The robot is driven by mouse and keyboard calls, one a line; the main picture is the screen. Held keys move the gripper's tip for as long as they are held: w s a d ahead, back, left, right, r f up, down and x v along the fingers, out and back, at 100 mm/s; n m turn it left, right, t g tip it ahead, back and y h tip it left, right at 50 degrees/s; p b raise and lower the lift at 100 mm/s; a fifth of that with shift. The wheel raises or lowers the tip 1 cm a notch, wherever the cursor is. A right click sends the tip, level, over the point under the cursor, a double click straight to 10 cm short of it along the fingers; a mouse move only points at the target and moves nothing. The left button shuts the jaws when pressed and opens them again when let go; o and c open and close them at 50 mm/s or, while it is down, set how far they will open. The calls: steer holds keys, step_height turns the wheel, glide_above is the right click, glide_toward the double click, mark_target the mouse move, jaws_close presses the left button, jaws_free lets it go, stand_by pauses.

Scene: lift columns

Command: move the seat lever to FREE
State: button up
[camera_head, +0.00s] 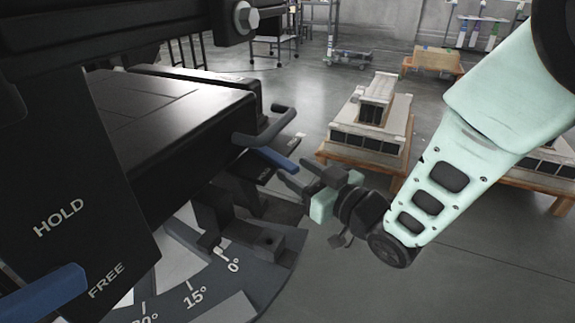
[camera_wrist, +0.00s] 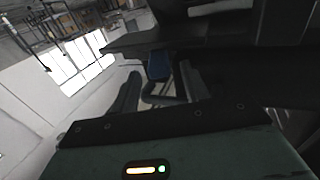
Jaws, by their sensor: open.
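A blue-ended lever (camera_head: 276,160) sticks out at the right side of the black seat-like block (camera_head: 180,125), beside a small dark plate whose lettering I cannot read. My gripper (camera_head: 291,172) is open just right of this lever. In the wrist view the blue lever end (camera_wrist: 159,66) lies ahead, in line with the gap between my two dark fingers (camera_wrist: 158,88); I cannot tell whether they touch it. A second blue lever (camera_head: 40,296) shows at the lower left, by a black plate (camera_head: 75,190) marked HOLD above FREE, near the FREE word.
A dark curved handle (camera_head: 267,128) sits just above the near blue lever. A grey angle scale (camera_head: 200,285) with 0° and 15° marks lies below. Pallets with grey stacked parts (camera_head: 370,125) stand behind my arm. Open floor (camera_head: 400,280) lies at the lower right.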

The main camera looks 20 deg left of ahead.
mark_target(273, 157)
steer(key=shift+x, duration=1.9)
jaws_close()
